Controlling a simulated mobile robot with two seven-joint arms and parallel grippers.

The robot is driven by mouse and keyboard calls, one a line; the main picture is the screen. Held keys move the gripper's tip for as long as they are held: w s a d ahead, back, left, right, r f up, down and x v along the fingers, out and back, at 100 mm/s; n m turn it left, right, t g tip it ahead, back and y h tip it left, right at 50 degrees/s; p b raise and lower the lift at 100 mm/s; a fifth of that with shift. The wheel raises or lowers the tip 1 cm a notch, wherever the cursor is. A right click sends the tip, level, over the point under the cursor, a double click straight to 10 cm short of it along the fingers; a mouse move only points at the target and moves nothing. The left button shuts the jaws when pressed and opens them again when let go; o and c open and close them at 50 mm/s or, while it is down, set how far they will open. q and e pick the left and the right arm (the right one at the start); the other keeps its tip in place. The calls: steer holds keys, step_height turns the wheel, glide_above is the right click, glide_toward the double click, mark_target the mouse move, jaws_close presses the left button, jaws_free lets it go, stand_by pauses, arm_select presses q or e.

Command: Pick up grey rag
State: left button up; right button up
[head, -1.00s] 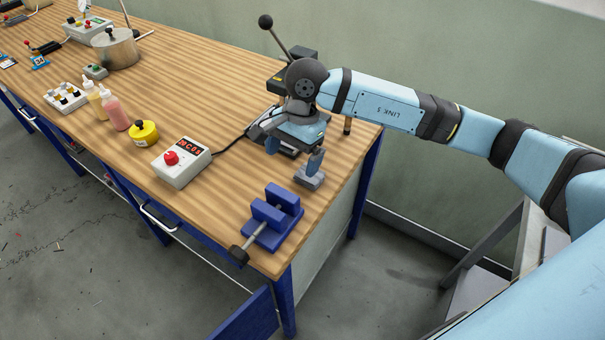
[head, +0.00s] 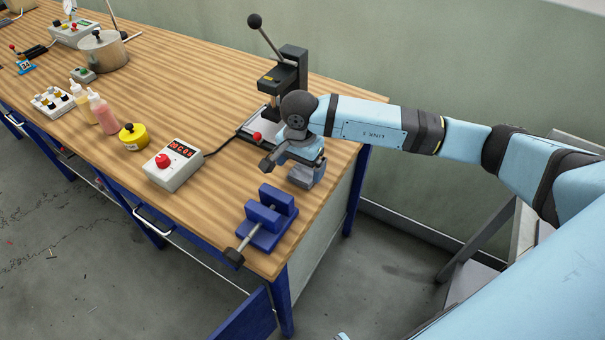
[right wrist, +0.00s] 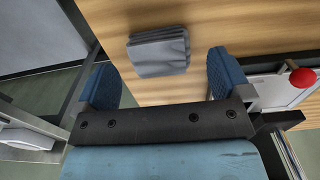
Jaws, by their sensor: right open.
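The grey rag (right wrist: 159,52) is folded into a flat pad on the wooden bench top, as the right wrist view shows. It lies ahead of my right gripper (right wrist: 163,80), in line with the gap between the two blue fingers, and neither finger touches it. The right gripper is open and empty. In the head view the right gripper (head: 293,167) is low over the bench near its right end, and the rag is largely hidden behind it. My left gripper is not in view.
A blue vise (head: 266,222) stands at the front corner, close to the gripper. A lever press (head: 286,78) with a red knob is just behind it. A control box (head: 174,166), a yellow pot (head: 134,137) and bottles (head: 103,113) stand to the left.

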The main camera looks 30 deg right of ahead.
mark_target(301, 174)
step_height(301, 174, down, 4)
steer(key=shift+r, duration=0.1)
steer(key=c, duration=1)
steer(key=shift+r, duration=0.1)
step_height(301, 174, up, 20)
steer(key=shift+b, duration=0.35)
